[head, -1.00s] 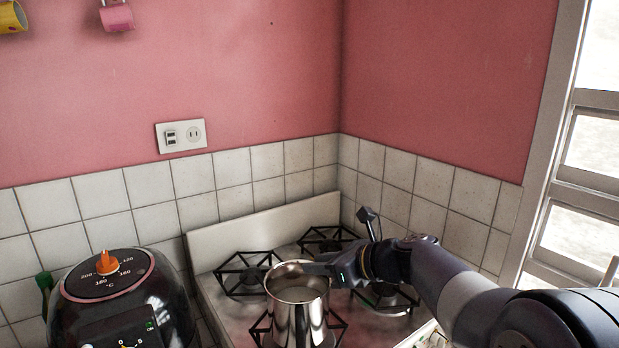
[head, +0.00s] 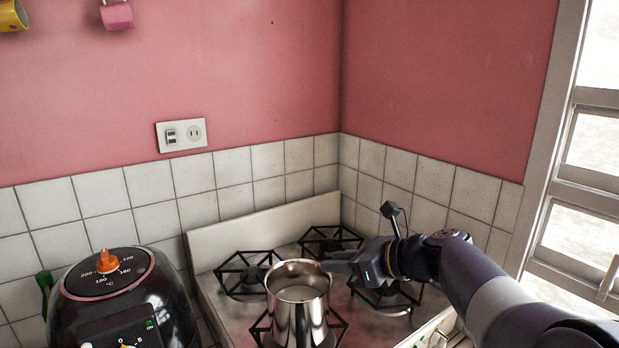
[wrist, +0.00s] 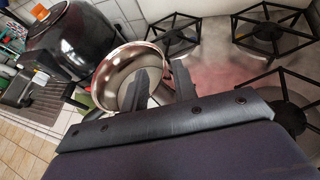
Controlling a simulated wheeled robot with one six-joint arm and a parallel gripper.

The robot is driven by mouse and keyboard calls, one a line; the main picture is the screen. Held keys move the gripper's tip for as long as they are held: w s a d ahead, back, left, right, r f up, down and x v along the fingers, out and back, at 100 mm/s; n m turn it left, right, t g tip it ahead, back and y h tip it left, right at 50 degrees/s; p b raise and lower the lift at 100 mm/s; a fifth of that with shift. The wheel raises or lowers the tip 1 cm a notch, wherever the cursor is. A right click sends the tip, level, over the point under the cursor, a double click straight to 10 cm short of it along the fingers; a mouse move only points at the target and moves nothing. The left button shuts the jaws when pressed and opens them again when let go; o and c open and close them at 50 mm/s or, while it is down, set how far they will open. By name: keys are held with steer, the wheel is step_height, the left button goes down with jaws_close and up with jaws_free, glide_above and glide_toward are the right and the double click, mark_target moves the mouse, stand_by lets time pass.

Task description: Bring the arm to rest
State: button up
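A shiny steel pot (head: 298,305) stands upright on the front left burner of the stove. It also shows in the wrist view (wrist: 112,72), where its open rim lies beyond my fingers. My gripper (head: 338,262) is just to the right of the pot's rim in the head view, level with it. In the wrist view my gripper (wrist: 160,82) has its two fingers apart, with nothing clearly held between them. The fingers overlap the near side of the pot in that view, so I cannot tell whether they touch it.
The stove (head: 215,295) has several black burner grates around the pot. A black air fryer (head: 120,305) with an orange knob stands at the left. A tiled wall (head: 240,180) closes off the back. A window (head: 590,150) is at the right.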

mark_target(307, 263)
steer(key=v, duration=0.6)
steer(key=x, duration=1.1)
steer(key=shift+p, duration=0.35)
step_height(307, 263, up, 4)
steer(key=shift+a+f+p, duration=0.1)
steer(key=shift+p, duration=0.95)
step_height(307, 263, up, 3)
steer(key=p, duration=0.3)
steer(key=shift+w+a, duration=0.2)
steer(key=shift+w, duration=0.45)
steer(key=shift+f, duration=0.1)
